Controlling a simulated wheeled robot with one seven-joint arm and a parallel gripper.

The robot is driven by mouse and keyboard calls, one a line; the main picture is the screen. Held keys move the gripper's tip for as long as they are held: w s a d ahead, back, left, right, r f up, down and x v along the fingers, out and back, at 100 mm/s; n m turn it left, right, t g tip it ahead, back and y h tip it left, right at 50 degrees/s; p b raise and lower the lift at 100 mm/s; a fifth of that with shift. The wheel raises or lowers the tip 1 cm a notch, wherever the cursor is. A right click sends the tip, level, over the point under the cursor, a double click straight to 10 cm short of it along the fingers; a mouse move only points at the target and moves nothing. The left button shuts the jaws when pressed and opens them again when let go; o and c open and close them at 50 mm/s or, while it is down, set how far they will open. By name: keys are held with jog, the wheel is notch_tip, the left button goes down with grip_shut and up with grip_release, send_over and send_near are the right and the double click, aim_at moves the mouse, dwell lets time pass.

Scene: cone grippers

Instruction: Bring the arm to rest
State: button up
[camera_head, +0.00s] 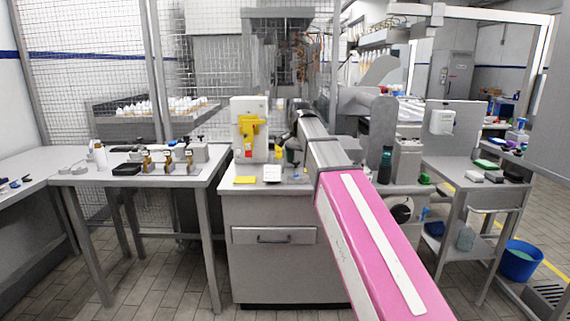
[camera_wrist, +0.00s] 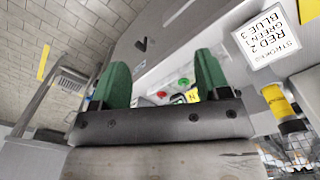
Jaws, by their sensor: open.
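My gripper (camera_wrist: 161,62) shows in the wrist view with two green fingers spread well apart. It is open, and nothing is held between the fingers. In the head view my pink and grey arm reaches from the lower right to the grey cabinet (camera_head: 273,262) in the middle. The arm's far end is above the cabinet top, and the gripper there is small and mostly hidden.
On the cabinet stand a pale box with a yellow part (camera_head: 250,128), a yellow pad (camera_head: 245,180) and a white card (camera_head: 272,173). A table (camera_head: 70,180) with small devices is at left. A cart (camera_head: 455,166) and blue bucket (camera_head: 520,262) are at right.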

jog(key=s+d+f+n, duration=0.2)
jog(key=s+d+f, duration=0.2)
jog(key=f, duration=0.9)
jog(key=s+d+f+n, duration=0.2)
jog(key=s+d+f, duration=0.3)
jog(key=s+f, duration=0.4)
jog(key=s+d+f+n, duration=0.2)
jog(key=s+d+f, duration=0.2)
jog(key=f, duration=1.3)
jog(key=s, duration=0.2)
jog(key=shift+s+d+f+n, duration=0.25)
jog(key=shift+s+d+n, duration=0.15)
